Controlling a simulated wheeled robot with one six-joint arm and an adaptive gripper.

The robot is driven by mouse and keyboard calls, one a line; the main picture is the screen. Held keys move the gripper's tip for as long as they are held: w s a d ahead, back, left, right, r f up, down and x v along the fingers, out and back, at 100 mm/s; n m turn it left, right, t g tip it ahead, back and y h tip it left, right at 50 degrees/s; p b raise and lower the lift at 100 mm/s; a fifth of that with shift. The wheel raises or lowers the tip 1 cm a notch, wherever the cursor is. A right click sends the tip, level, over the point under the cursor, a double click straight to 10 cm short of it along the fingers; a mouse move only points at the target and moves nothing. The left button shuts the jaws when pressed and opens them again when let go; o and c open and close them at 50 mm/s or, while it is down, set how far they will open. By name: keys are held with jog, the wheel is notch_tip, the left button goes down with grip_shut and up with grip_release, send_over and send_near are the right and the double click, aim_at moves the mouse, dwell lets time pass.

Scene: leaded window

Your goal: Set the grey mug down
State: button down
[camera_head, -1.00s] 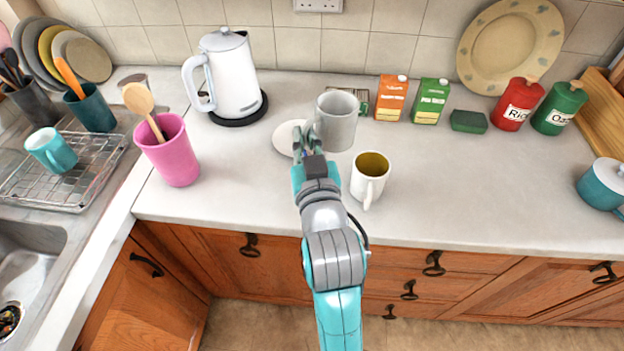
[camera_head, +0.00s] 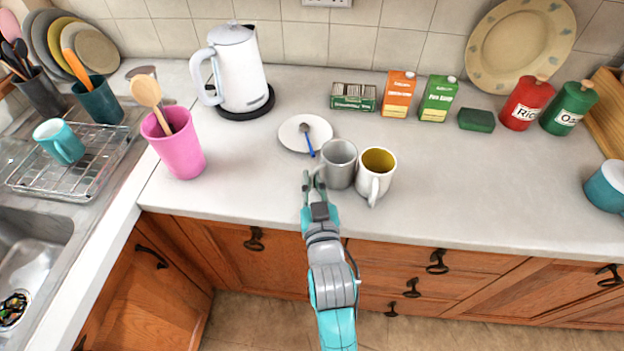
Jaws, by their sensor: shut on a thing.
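The grey mug (camera_head: 340,166) is upright in the middle of the counter, just left of the white mug (camera_head: 375,172) with the yellow inside. The two mugs look very close; I cannot tell whether they touch. My gripper (camera_head: 313,184) is at the left side of the grey mug and shut on it, at its handle side. The fingers hide most of the handle. I cannot tell whether the grey mug's base rests on the counter (camera_head: 480,180) or hangs slightly above it.
A white saucer (camera_head: 291,139) with a blue-handled spoon (camera_head: 308,140) lies behind my gripper. A pink cup (camera_head: 176,150) stands left, a kettle (camera_head: 235,75) behind it.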

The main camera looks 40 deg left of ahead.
jog(key=c, duration=1.3)
grip_release()
jog(key=shift+f, duration=0.1)
jog(key=shift+o, duration=0.2)
jog(key=v, duration=1.2)
